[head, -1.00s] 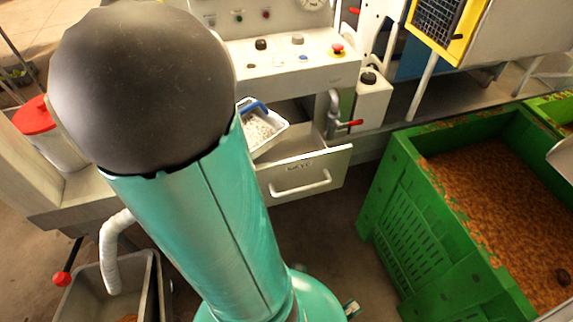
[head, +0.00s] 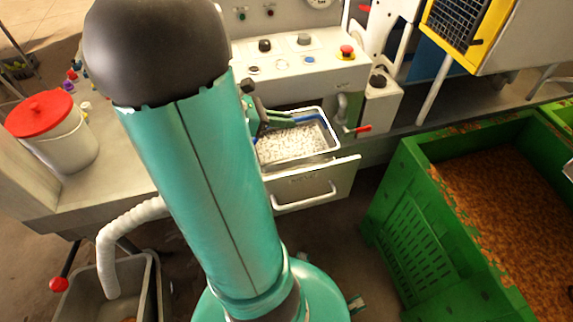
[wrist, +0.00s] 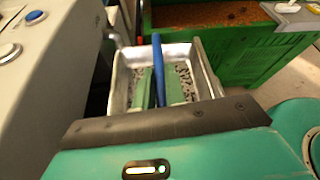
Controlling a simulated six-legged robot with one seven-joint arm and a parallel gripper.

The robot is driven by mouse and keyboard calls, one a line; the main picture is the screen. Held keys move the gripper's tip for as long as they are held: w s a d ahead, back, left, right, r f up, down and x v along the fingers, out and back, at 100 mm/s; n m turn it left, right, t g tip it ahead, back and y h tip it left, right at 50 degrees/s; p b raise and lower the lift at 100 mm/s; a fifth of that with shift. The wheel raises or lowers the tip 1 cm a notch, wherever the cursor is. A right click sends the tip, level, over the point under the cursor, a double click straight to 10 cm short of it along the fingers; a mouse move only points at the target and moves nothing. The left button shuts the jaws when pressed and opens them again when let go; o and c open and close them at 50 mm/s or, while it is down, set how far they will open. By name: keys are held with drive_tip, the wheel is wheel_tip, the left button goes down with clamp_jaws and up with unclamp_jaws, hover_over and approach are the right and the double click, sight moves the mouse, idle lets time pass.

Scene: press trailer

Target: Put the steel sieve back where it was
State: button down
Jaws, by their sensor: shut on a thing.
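The steel sieve (head: 329,141) is a shallow rectangular metal pan with a blue bar handle. It is at the open drawer (head: 312,186) under the control panel, level or nearly so; I cannot tell if it rests in the drawer or hangs just above it. Its inside looks speckled grey-white. My gripper (head: 272,122) reaches over its left part, partly hidden behind my arm. In the wrist view the sieve (wrist: 121,88) lies ahead, and my green fingers (wrist: 157,88) are shut on the blue handle (wrist: 158,62).
A control panel (head: 290,62) with knobs and a red button stands behind the drawer. A tap with a red lever (head: 357,129) is close to the sieve's right. A green crate (head: 415,235) of brown matter stands right. A red-lidded bucket (head: 55,135) is left.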

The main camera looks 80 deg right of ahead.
wheel_tip(320, 180, down, 16)
drive_tip(key=shift+r, duration=0.25)
drive_tip(key=shift+f, duration=0.1)
drive_tip(key=c, duration=1.5)
unclamp_jaws()
drive_tip(key=shift+f, duration=0.1)
drive_tip(key=shift+o, duration=0.2)
drive_tip(key=v, duration=1.2)
drive_tip(key=shift+r, duration=0.3)
